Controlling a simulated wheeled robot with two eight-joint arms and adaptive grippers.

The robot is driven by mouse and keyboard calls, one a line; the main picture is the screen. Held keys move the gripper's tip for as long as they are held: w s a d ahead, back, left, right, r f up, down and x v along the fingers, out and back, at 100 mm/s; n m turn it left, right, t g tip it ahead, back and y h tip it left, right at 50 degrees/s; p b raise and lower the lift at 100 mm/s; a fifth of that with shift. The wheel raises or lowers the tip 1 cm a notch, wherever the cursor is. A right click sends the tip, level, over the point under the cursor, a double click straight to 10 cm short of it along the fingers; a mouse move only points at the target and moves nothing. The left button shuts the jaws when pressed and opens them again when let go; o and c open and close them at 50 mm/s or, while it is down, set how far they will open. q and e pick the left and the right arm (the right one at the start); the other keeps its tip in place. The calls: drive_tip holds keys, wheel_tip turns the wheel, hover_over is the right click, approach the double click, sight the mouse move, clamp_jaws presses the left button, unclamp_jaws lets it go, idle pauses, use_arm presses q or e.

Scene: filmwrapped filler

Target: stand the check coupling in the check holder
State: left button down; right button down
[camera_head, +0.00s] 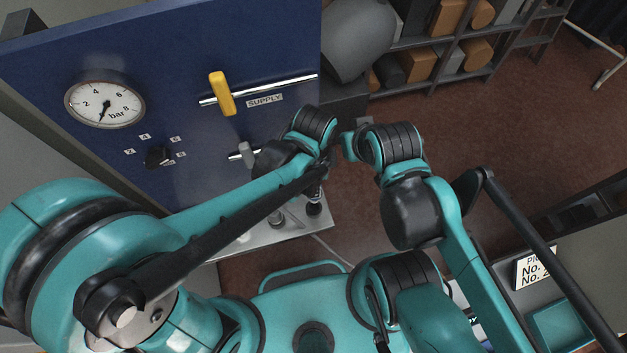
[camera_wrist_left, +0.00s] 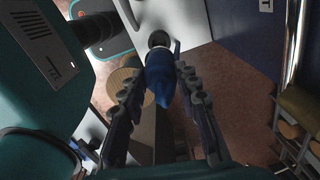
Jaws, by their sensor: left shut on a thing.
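My left gripper (camera_head: 319,178) is over the grey shelf beneath the blue panel. In the left wrist view its two dark fingers (camera_wrist_left: 164,92) are closed on a blue piece (camera_wrist_left: 160,78), which I take for the check coupling. A dark round part with a grey centre (camera_wrist_left: 158,39) shows at the far end of the blue piece. In the head view a black round piece (camera_head: 314,209) stands at the shelf edge, below the gripper. I cannot tell whether that is the check holder or part of the coupling. My right gripper (camera_head: 347,143) is partly hidden, its fingers unclear.
The grey shelf (camera_head: 290,235) carries a short metal cylinder (camera_head: 278,219). The blue panel (camera_head: 190,60) has a gauge (camera_head: 104,103), a yellow supply handle (camera_head: 222,93), a grey lever (camera_head: 246,153) and a black knob (camera_head: 157,157). Open floor lies right of the shelf.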

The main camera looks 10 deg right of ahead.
use_arm(q)
drive_tip(key=shift+f+b, duration=0.6)
drive_tip(key=shift+f, duration=0.1)
drive_tip(key=shift+f+b, duration=3.75)
drive_tip(key=shift+f, duration=0.3)
drive_tip(key=shift+s+f+b, duration=0.1)
drive_tip(key=shift+f+b, duration=0.2)
drive_tip(key=shift+b, duration=0.05)
drive_tip(key=c, duration=1)
unclamp_jaws()
drive_tip(key=shift+c, duration=0.2)
